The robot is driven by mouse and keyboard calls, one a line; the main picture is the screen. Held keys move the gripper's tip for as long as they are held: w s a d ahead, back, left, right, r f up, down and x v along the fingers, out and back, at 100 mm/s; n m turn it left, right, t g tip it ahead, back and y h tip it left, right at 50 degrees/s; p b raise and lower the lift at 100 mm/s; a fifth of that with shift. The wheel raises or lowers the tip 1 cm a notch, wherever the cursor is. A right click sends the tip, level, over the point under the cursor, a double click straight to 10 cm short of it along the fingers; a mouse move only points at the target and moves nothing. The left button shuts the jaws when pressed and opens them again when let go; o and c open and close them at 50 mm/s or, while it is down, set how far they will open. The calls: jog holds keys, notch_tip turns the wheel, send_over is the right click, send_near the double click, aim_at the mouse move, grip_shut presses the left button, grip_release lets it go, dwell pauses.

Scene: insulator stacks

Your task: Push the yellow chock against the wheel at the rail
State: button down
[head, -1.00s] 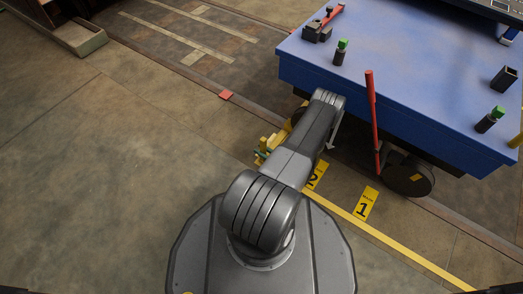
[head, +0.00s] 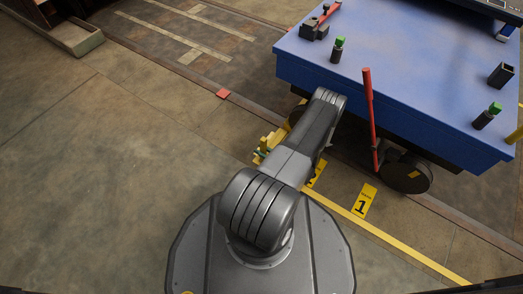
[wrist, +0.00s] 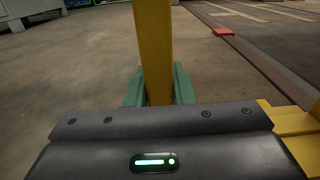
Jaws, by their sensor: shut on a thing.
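The yellow chock (head: 266,146) is on the floor left of my forearm in the head view, by the near left wheel (head: 297,114) of the blue trolley (head: 380,85). My arm covers part of that wheel, so I cannot tell whether the chock touches it. In the wrist view, the chock's upright yellow post (wrist: 154,50) stands between the green fingers of my gripper (wrist: 158,88), which is shut on it. A yellow block of the chock (wrist: 292,122) shows at the right edge. The rail (head: 150,55) runs diagonally under the trolley.
A red lever (head: 370,115) stands at the trolley's near side, by another dark wheel (head: 405,172). A yellow floor line (head: 390,233) and a number 1 plate (head: 363,200) lie right of my base. A red marker (head: 223,93) lies by the rail.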

jog(key=c, duration=1.2)
grip_release()
jog(key=shift+d, duration=0.1)
jog(key=shift+o, duration=0.2)
jog(key=p+v, duration=0.2)
jog(key=v, duration=1.1)
jog(key=shift+s+d+r+p, duration=0.1)
jog(key=shift+d+p, duration=0.05)
jog(key=shift+p, duration=0.15)
jog(key=shift+s+d+r, duration=0.15)
jog(key=shift+r, duration=0.25)
notch_tip(320, 180, up, 7)
jog(key=p, duration=0.3)
